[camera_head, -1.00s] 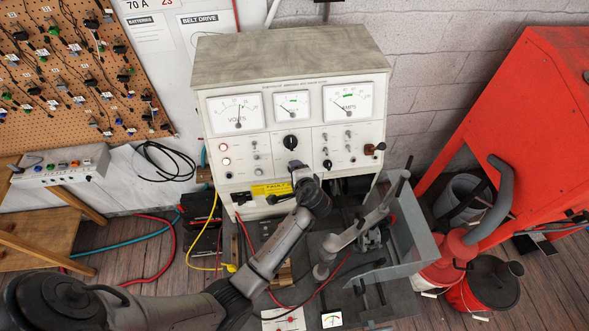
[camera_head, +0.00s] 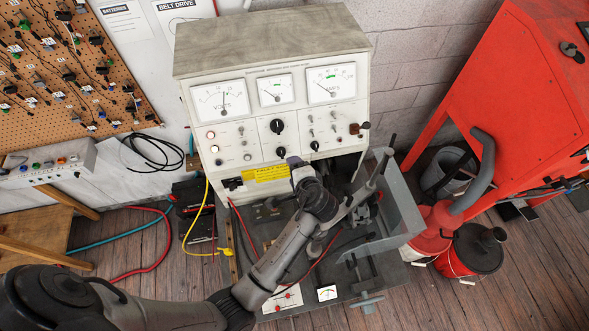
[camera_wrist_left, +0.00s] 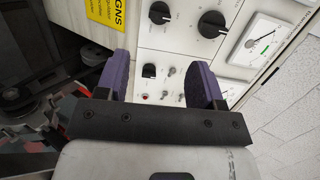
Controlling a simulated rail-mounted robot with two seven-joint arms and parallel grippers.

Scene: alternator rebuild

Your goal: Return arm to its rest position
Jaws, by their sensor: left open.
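My left arm (camera_head: 277,262) reaches in from the left in the head view. Its gripper (camera_head: 294,162) is in front of the lower edge of the white test bench panel (camera_head: 240,140), right of the yellow label (camera_head: 266,173). In the left wrist view the two purple fingers of the left gripper (camera_wrist_left: 162,82) stand apart with nothing between them. Panel switches and a small red light show behind the gap. I cannot tell how far the fingertips are from the panel. My right gripper is not in view.
The panel has black knobs (camera_head: 277,126) and three meters. A grey guard (camera_head: 398,208) and lever stand right of the arm. A red cabinet (camera_head: 510,100) and red canister (camera_head: 430,225) are further right. Red hose (camera_head: 150,258) and cables lie left.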

